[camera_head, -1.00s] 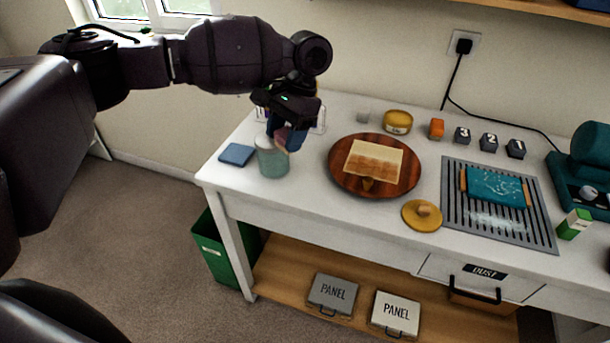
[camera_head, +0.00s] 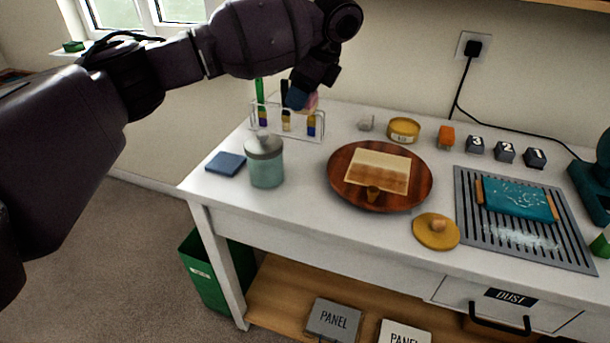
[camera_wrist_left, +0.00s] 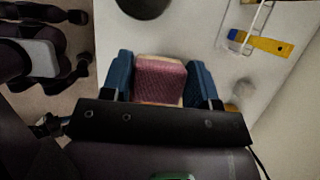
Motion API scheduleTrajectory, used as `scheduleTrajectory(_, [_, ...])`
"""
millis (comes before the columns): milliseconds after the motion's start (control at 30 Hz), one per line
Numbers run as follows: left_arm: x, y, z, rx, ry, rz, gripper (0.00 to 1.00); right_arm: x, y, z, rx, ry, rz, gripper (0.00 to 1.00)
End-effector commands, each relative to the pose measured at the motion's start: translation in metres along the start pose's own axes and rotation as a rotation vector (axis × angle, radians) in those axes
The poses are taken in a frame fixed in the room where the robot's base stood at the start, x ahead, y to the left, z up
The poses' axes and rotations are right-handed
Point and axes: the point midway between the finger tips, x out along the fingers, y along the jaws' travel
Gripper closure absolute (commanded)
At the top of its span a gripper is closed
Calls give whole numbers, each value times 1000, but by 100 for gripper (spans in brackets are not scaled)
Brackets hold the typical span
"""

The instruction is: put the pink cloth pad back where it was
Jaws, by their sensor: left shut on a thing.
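The pink cloth pad (camera_wrist_left: 160,80) is held between the two blue fingers of my left gripper (camera_wrist_left: 161,84) in the left wrist view. In the head view, my left gripper (camera_head: 300,97) is in front of the wall, above the back left of the table by the tube rack. Only a small part of the pink pad (camera_head: 313,101) shows there, beside a blue finger. My gripper hides the rest. The pad appears clear of the tabletop. My right gripper is not in view.
The tube rack (camera_head: 318,136) stands close below the gripper. A lidded teal jar (camera_head: 266,169) and a flat blue square (camera_head: 227,163) are at the left. A round wooden board (camera_head: 344,193) carries a panel. Bare white tabletop lies around the jar.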

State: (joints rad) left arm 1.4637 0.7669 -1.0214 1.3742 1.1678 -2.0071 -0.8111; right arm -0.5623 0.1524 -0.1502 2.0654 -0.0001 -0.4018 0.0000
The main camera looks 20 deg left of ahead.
Motion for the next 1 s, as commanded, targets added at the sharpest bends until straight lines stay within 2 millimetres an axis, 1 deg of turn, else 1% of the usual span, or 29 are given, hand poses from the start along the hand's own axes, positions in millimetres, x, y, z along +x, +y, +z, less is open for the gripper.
scheduleTrajectory(33, [16, 0, -6, 4, 1, 8, 68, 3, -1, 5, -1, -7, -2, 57])
scheduleTrajectory(100, [30, 0, -12, 3, 1, 9, 68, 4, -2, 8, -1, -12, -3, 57])
scheduleTrajectory(367, [82, 0, -34, 2, 0, 8, 68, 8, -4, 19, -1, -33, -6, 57])
scheduleTrajectory(500, [106, 0, -44, 1, 0, 8, 68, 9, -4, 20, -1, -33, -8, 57])
scheduleTrajectory(600, [117, 0, -48, 0, 0, 7, 68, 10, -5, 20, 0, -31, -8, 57])
scheduleTrajectory(867, [128, 0, -53, -1, 0, 4, 68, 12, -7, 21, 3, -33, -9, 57])
scheduleTrajectory(1000, [148, 1, -61, 0, -1, 7, 68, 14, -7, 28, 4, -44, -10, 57])
